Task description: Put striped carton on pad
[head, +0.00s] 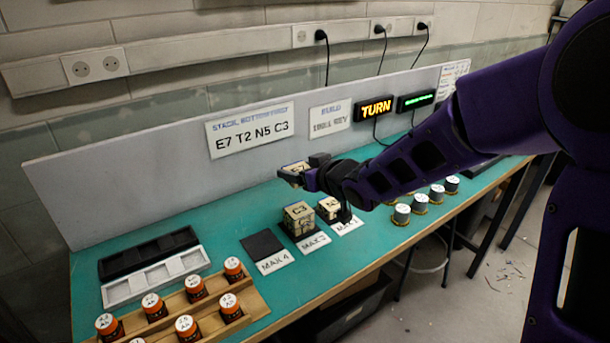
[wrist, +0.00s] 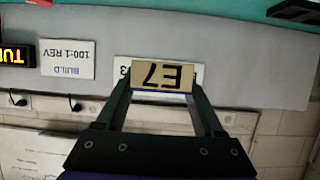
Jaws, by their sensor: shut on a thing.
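My gripper (head: 305,175) is shut on a tan carton marked E7 (wrist: 161,78), held up in the air above the bench. In the wrist view its lettering is upside down and a thin blue line runs along one edge; I cannot tell whether it is striped. A larger carton marked C3 (head: 299,219), with dark markings on its side, stands on the pad labelled MAX 3. A black pad (head: 262,245) labelled MAX 4 is empty.
Orange-and-black jars (head: 187,327) stand in a wooden rack at front left, near black and white trays (head: 155,280). Several white-topped jars (head: 402,213) stand at right. A grey panel (head: 150,165) with signs (head: 250,130) backs the teal bench. Bench space left of the empty pad is clear.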

